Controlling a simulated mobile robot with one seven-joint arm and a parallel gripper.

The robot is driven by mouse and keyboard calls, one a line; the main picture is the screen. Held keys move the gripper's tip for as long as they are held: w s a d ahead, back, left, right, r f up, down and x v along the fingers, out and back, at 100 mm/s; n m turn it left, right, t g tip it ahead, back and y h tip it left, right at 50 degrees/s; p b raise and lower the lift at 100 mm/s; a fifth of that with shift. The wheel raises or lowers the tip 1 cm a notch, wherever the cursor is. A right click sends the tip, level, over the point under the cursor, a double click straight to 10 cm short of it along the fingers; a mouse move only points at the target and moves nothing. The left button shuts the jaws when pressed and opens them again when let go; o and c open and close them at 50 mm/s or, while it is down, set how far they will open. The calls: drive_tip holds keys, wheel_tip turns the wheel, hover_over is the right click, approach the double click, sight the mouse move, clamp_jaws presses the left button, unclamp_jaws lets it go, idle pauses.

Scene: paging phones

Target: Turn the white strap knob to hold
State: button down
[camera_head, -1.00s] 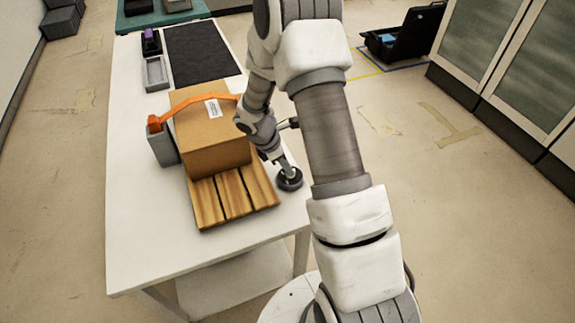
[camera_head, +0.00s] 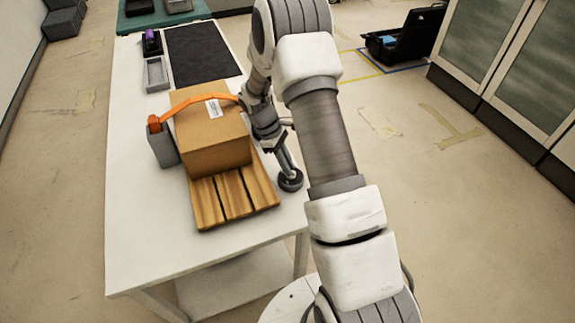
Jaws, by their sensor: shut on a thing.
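A dark round dial base (camera_head: 291,182) sits on the table's right edge, just right of the wooden pallet. My gripper (camera_head: 288,169) reaches down to it from above, its fingers shut on the knob on that base. The white knob itself is mostly hidden by the fingers, and its pointing direction and any hold mark are too small to read. An orange strap (camera_head: 196,97) arches over a cardboard box (camera_head: 215,145) from a grey post on the left toward my wrist.
The box stands on a wooden pallet (camera_head: 207,204) on the white table (camera_head: 140,235). A grey tray (camera_head: 156,74) and a black mat (camera_head: 203,52) lie behind. The table's front left is clear. An open black case (camera_head: 404,38) is on the floor.

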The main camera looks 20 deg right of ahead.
idle(0.5)
drive_tip(key=c, duration=0.9)
unclamp_jaws()
drive_tip(key=v, duration=1.7)
drive_tip(key=shift+w+r, duration=0.2)
drive_tip(key=shift+w, duration=0.05)
